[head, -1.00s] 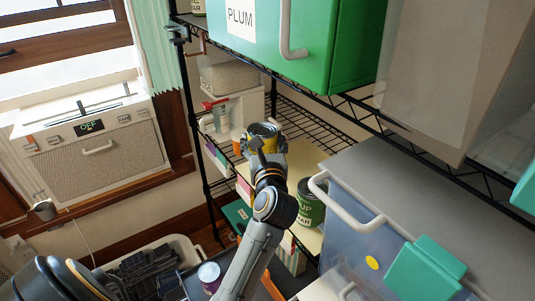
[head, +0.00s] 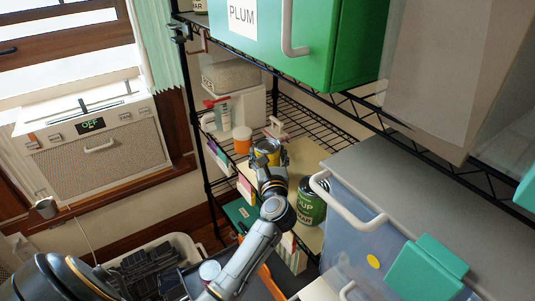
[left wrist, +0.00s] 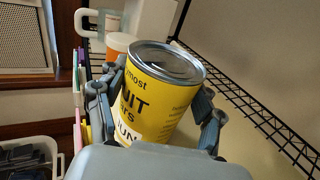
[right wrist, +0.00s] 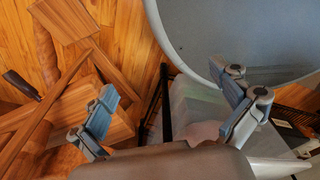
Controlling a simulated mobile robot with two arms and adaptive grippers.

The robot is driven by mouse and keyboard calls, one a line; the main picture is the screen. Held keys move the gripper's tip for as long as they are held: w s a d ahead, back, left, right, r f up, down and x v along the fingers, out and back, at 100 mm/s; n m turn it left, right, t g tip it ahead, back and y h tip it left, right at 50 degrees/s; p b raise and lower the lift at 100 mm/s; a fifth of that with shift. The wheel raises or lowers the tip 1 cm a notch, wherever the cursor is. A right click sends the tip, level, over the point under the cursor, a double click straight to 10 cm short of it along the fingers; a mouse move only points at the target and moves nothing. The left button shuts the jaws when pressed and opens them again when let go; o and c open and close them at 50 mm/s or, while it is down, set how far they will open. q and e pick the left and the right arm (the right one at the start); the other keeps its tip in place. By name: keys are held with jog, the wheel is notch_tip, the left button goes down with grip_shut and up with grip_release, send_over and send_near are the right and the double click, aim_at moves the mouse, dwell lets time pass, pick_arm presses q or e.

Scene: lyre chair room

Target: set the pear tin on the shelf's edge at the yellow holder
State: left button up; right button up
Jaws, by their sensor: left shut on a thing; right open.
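The pear tin (head: 266,150) is yellow with a grey metal lid. My left gripper (head: 269,176) is shut around it. In the left wrist view the tin (left wrist: 160,95) stands nearly upright, slightly tilted in the picture, between the fingers (left wrist: 162,105). Its base is hidden, so I cannot tell whether it touches the shelf. Below and beside it is the pale yellow shelf board (head: 303,160). Coloured strips run along the shelf's left edge, among them a yellow strip (left wrist: 84,138); I cannot tell whether it is the yellow holder. My right gripper (right wrist: 165,98) is open and empty.
A green soup tin (head: 311,203) stands to the right on the board. Behind the pear tin are an orange-and-white jar (head: 242,139) and a white box (head: 245,105). A blue bin (head: 350,225) crowds the right. A green PLUM box (head: 300,50) sits on the shelf above.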

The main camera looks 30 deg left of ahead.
pick_arm(q)
jog(key=shift+f, duration=0.1)
jog(key=o, duration=1.6)
jog(key=b+v, duration=0.1)
jog(key=v, duration=0.5)
jog(key=shift+d, duration=0.1)
jog(key=shift+s+d, duration=0.4)
jog(key=shift+s, duration=0.2)
